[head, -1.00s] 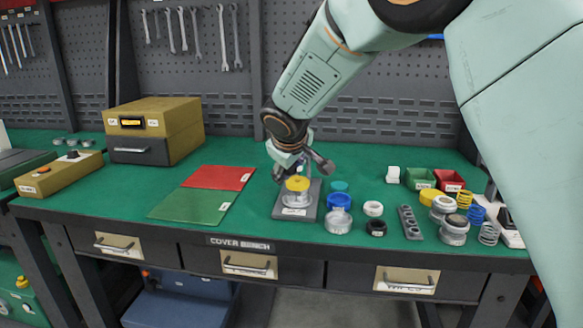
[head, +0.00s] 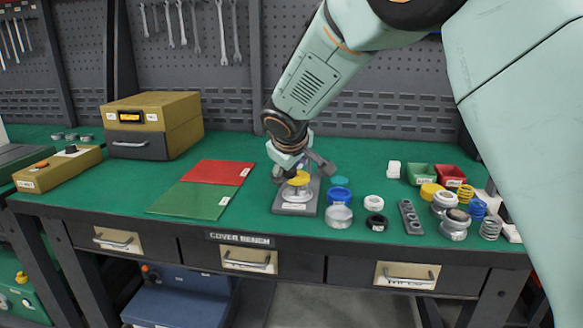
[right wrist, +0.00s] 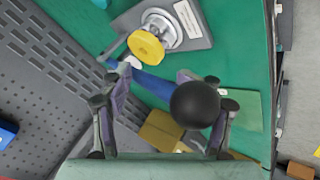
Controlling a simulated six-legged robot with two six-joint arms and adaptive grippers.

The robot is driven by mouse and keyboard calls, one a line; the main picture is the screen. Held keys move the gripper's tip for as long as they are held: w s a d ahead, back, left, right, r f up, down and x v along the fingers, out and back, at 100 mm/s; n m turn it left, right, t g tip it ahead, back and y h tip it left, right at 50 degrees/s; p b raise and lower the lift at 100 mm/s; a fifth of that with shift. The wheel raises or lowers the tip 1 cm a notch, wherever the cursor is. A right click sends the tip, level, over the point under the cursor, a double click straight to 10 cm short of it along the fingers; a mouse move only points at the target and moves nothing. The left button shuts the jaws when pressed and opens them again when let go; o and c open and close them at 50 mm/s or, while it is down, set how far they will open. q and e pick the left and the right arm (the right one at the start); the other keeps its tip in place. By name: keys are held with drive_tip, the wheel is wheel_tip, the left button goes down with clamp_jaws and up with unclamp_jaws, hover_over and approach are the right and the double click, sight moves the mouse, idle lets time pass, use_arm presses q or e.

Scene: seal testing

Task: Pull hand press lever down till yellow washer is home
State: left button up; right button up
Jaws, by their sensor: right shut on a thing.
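The hand press has a grey labelled base (head: 295,209) on the green bench. The yellow washer (head: 299,178) sits above the silver part (head: 294,193); it also shows in the right wrist view (right wrist: 146,46), over the silver part (right wrist: 162,26). Whether a gap lies between them is unclear. A blue lever (right wrist: 152,84) with a black ball knob (right wrist: 195,105) passes between the fingers of my right gripper (right wrist: 160,88). My right gripper is shut on the lever; in the head view the gripper (head: 303,163) hides much of it. My left gripper is not in view.
Right of the press stand a blue ring (head: 340,196), a clear cup (head: 339,217), a white ring (head: 374,202) and a black ring (head: 377,223). Red (head: 217,172) and green (head: 190,200) mats lie to the left. Bins, springs and parts crowd the right end.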

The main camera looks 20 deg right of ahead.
drive_tip(key=shift+s+a+r, duration=0.1)
drive_tip(key=shift+s+r, duration=0.2)
drive_tip(key=shift+r, duration=0.2)
drive_tip(key=v, duration=1.1)
drive_tip(key=shift+s+f, duration=0.1)
drive_tip(key=shift+c, duration=0.2)
